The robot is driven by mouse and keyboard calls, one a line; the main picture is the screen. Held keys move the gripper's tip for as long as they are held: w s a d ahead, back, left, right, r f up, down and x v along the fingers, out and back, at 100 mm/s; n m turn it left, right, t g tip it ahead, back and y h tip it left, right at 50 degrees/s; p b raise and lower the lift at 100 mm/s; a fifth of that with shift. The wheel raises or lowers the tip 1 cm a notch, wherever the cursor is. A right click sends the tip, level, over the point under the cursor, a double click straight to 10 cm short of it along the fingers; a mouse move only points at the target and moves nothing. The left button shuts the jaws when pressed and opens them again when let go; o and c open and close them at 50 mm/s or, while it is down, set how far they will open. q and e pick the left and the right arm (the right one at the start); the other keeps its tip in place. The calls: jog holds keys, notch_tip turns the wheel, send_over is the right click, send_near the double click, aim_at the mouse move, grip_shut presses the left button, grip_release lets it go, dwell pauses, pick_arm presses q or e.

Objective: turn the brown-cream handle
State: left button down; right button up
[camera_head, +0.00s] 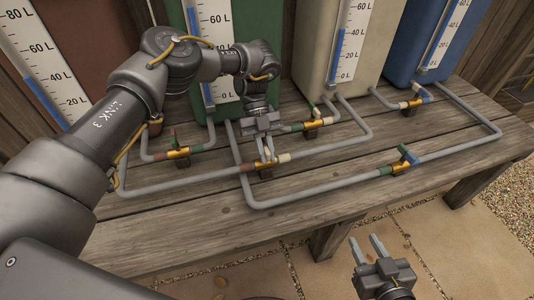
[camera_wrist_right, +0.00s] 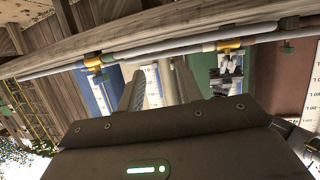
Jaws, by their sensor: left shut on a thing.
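The brown-cream valve (camera_head: 265,171) is a brass body on a grey pipe, with a brown band on its left and a cream band on its right. My left gripper (camera_head: 268,154) comes down from above and is shut on its handle, which is mostly hidden between the fingers. The valve also shows upside down in the right wrist view (camera_wrist_right: 230,45), with my left gripper at it. My right gripper (camera_head: 369,247) is open and empty, in front of the bench's front edge and apart from the pipes. Its two fingers also show in the right wrist view (camera_wrist_right: 160,88).
Other valves sit nearby: brown-green (camera_head: 178,153), green-cream (camera_head: 318,125), cream-blue (camera_head: 410,104) and green-blue (camera_head: 399,168). Brown, green, cream and blue tanks (camera_head: 411,40) with level scales stand behind. Grey pipes cross the wooden bench (camera_head: 190,235). Paving in front is clear.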

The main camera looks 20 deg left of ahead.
pick_arm(q)
jog(key=shift+f, duration=0.1)
jog(key=c, duration=1.5)
grip_release()
jog(key=shift+o, duration=0.2)
